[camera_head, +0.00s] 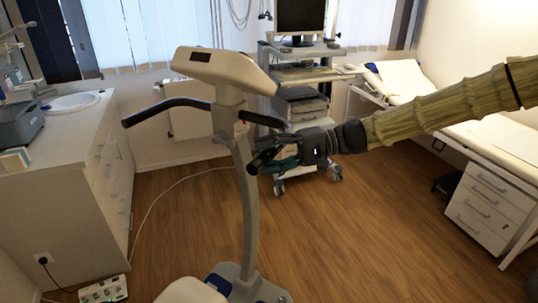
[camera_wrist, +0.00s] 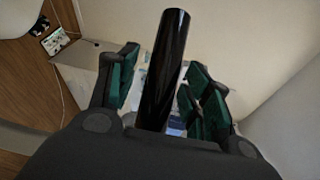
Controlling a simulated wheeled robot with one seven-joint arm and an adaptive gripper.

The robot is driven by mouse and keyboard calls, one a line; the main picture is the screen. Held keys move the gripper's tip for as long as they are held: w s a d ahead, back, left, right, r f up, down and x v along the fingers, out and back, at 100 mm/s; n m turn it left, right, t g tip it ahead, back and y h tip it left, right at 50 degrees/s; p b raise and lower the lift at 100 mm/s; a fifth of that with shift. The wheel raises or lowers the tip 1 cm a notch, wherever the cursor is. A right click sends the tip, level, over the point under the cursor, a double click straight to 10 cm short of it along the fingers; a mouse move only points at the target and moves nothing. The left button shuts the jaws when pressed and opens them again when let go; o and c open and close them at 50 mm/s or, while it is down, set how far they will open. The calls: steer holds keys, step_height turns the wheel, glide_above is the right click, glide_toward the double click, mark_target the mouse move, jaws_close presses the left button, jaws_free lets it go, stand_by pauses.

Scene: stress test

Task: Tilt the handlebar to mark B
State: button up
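A pale device stands on a tall column (camera_head: 245,195) with a console head (camera_head: 225,68) on top. Its dark handlebar has a left grip (camera_head: 165,108) and a right grip (camera_head: 265,121) below the head. My gripper (camera_head: 262,157) is at the column's right, just below the right grip in the head view. In the wrist view the black bar (camera_wrist: 165,65) runs lengthwise between the spread green-padded fingers of my gripper (camera_wrist: 163,88). A gap shows at the left finger; the right finger is closer. Contact cannot be told. I see no readable mark B.
A counter with a sink (camera_head: 75,102) stands at the left. A wheeled cart (camera_head: 300,105) with a monitor is behind the gripper. An exam couch (camera_head: 480,135) and drawer unit (camera_head: 490,205) are at the right. A power strip (camera_head: 103,289) and cable lie on the floor.

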steer(key=w+d+r, duration=0.1)
steer(key=d+r, duration=0.1)
steer(key=d, duration=1)
steer(key=shift+f, duration=0.1)
steer(key=s+a+f+m+h, duration=0.1)
steer(key=s+f+h, duration=0.25)
steer(key=f, duration=0.75)
steer(key=s+a+f+m+h, duration=0.15)
steer(key=s+f, duration=0.25)
steer(key=f, duration=0.8)
steer(key=s+f+m+h, duration=0.1)
steer(key=s+f+h, duration=0.2)
steer(key=f, duration=0.8)
steer(key=s+d+f+n+h, duration=0.1)
steer(key=s+d+f+h, duration=0.1)
steer(key=s+f, duration=0.5)
steer(key=s+d+f+n+t+h, duration=0.1)
steer(key=s+d+f+h, duration=0.2)
steer(key=s, duration=0.8)
steer(key=s+d+f+n+h, duration=0.1)
steer(key=s+d+f+h, duration=0.2)
steer(key=s+d+f, duration=0.3)
steer(key=s+f, duration=0.3)
steer(key=f, duration=0.1)
steer(key=shift+s+f, duration=0.3)
steer(key=shift+n, duration=0.25)
